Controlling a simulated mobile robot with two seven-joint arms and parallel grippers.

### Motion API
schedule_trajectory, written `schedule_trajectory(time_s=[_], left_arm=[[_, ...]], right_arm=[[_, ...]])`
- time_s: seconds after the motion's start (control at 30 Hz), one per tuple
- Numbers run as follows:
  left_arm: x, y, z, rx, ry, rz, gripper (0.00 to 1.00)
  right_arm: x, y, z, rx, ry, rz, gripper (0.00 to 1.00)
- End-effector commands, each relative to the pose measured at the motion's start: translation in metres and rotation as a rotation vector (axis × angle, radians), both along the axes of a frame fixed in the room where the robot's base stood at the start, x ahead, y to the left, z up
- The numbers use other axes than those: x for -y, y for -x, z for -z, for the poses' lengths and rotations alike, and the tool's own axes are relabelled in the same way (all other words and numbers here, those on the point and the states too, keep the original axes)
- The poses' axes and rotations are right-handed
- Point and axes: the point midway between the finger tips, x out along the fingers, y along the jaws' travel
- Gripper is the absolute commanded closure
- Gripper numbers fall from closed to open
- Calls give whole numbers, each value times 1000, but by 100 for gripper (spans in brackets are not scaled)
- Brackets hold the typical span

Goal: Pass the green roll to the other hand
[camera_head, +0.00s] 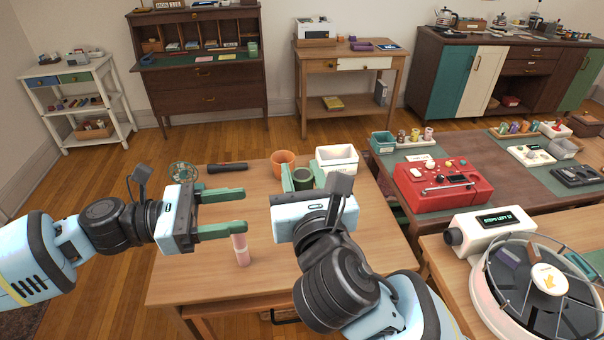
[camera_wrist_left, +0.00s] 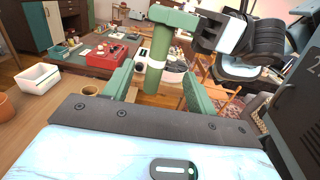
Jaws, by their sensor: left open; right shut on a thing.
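The green roll (camera_head: 303,176) is held upright by my right gripper (camera_head: 302,184) above the table. It also shows in the left wrist view (camera_wrist_left: 154,80), hanging below the right gripper's green finger, its lower end lined up between my left fingers. My left gripper (camera_head: 244,210) is open and empty, its two green fingers pointing right toward the roll. In the head view a gap shows between the left fingertips and the roll. The right gripper's body hides part of its grip.
A pink cylinder (camera_head: 242,250) stands on the wooden table (camera_head: 195,265) just below the left fingers. An orange pot (camera_head: 283,158) and a white container (camera_head: 337,157) stand at the back.

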Motion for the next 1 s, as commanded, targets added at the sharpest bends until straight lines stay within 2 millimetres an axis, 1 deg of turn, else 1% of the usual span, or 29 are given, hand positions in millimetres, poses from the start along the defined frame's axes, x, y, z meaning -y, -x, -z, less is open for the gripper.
schedule_trajectory(time_s=[0.07,0.17,0.27,0.37,0.5,0.63,0.83,1.0], left_arm=[[1,0,1,4,-1,1,43],[5,3,8,38,-18,5,43],[14,8,25,122,-59,13,43],[27,15,50,262,-122,20,43],[45,27,88,499,-230,16,43],[58,37,122,712,-338,-3,43],[68,51,172,1012,-543,-39,43],[66,66,215,1234,-763,-54,43]], right_arm=[[0,0,0,1,0,0,91],[0,0,0,1,0,0,91],[0,0,0,0,0,0,91],[0,0,0,0,0,0,91],[0,0,0,0,0,0,91],[0,0,0,0,0,0,91],[0,0,0,0,0,0,91],[0,0,0,1,0,0,91]])
